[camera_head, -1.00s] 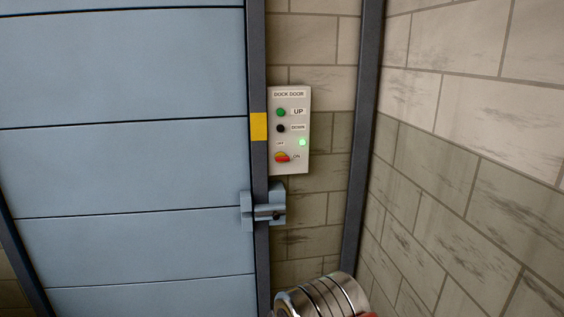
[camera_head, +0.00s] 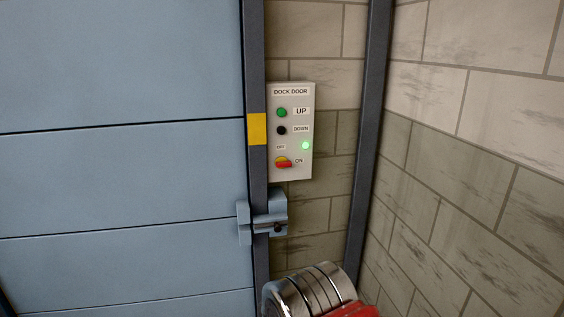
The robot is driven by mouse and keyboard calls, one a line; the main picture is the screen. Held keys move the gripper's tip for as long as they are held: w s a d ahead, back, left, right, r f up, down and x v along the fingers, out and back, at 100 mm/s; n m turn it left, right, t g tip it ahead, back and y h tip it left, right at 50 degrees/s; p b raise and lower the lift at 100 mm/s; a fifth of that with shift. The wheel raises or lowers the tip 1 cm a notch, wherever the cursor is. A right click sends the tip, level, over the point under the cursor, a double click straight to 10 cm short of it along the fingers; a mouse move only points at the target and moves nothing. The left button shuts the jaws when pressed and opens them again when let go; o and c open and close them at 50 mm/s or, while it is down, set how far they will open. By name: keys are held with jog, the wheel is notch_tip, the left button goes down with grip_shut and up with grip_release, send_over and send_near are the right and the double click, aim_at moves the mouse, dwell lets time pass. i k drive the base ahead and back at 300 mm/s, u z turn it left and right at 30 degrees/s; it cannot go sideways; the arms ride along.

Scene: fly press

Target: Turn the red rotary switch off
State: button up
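The red rotary switch (camera_head: 284,163) sits low on the dock door panel (camera_head: 304,135), on a yellow backing. Its red handle lies roughly level, pointing toward the ON label; the OFF label is above it. A green lamp (camera_head: 305,146) on the panel is lit. Part of my arm, a ribbed metal cylinder with a red piece, shows at the bottom, below the panel and apart from it. My gripper's fingers are not in view.
A green UP button (camera_head: 281,112) and a black DOWN button (camera_head: 282,130) are above the switch. A blue latch bracket (camera_head: 262,220) sticks out below the panel. The blue panelled door (camera_head: 120,180) is at left, and a block wall (camera_head: 480,150) at right.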

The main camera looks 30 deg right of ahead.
aim_at(281, 162)
jog(key=u, duration=0.05)
jog(key=i, duration=1.15)
